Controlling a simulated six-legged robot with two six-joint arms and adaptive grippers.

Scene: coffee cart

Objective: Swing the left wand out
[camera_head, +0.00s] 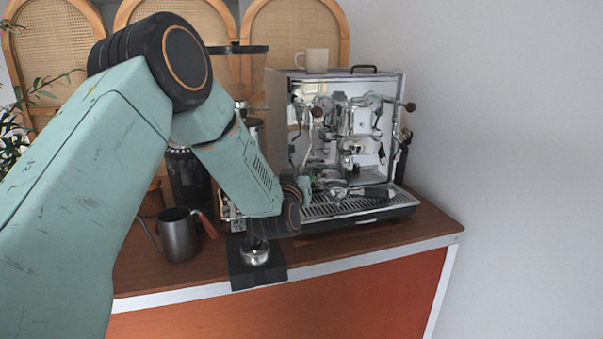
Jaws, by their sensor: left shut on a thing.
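The espresso machine (345,130) is a chrome box on the right part of the wooden counter. Its left wand (292,148) is a thin metal tube hanging at the machine's left front. My left gripper (305,187) is at the lower end of this wand, left of the group head and above the drip tray (350,205). The gripper is shut, and the wand runs down to it. The exact contact is small and partly hidden by my own wrist. My right gripper is not in view.
A dark milk jug (179,236) stands at the left. A tamper (254,252) sits on a black mat (240,276) below my wrist. A grinder (243,85) is behind my arm. A mug (317,60) stands on the machine. Counter to the machine's right is bare.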

